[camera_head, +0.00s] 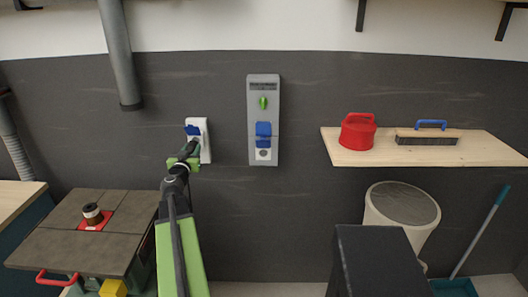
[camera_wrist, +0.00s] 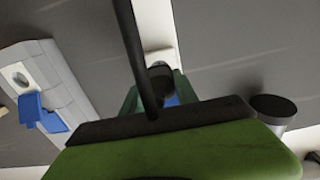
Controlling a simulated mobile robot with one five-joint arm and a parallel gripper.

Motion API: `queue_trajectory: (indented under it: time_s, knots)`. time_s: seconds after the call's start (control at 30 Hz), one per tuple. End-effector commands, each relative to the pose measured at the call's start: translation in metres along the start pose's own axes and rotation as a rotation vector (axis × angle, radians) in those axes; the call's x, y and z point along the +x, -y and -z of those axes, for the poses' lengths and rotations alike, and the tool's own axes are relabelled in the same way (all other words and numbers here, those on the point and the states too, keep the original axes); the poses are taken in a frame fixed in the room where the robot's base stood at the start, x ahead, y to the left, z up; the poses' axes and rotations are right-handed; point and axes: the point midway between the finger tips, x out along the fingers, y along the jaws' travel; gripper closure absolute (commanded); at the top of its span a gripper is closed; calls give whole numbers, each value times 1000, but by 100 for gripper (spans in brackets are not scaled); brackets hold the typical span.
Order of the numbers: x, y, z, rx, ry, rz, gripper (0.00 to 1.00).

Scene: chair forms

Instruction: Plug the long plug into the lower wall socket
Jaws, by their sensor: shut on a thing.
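My gripper (camera_head: 184,159) is at the wall, just in front of the lower part of a white wall socket unit (camera_head: 205,146) with a raised blue flap (camera_head: 192,130). It is shut on a dark plug (camera_wrist: 160,78) with a black cable, seen between the green fingers in the wrist view. The socket face and plug tip are hidden, so I cannot tell whether the plug is in. To the right is a grey wall unit (camera_head: 263,98) with a green knob (camera_head: 263,103), a blue flap (camera_head: 264,129) and a round socket (camera_head: 263,155) at its bottom.
A wooden shelf (camera_head: 350,157) at the right holds a red container (camera_head: 357,132) and a blue-handled brush (camera_head: 427,137). A workbench (camera_head: 75,255) stands lower left, a dark box (camera_head: 380,262) and white bin (camera_head: 376,212) lower right.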

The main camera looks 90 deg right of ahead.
Motion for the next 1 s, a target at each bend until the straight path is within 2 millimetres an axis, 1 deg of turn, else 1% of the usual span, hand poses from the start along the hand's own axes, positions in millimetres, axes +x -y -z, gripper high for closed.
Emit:
queue_trajectory:
  time_s: [0.63,1.0]
  knots:
    - [-27,0,0,0,0,1,100]
    - [-28,0,0,0,0,0,100]
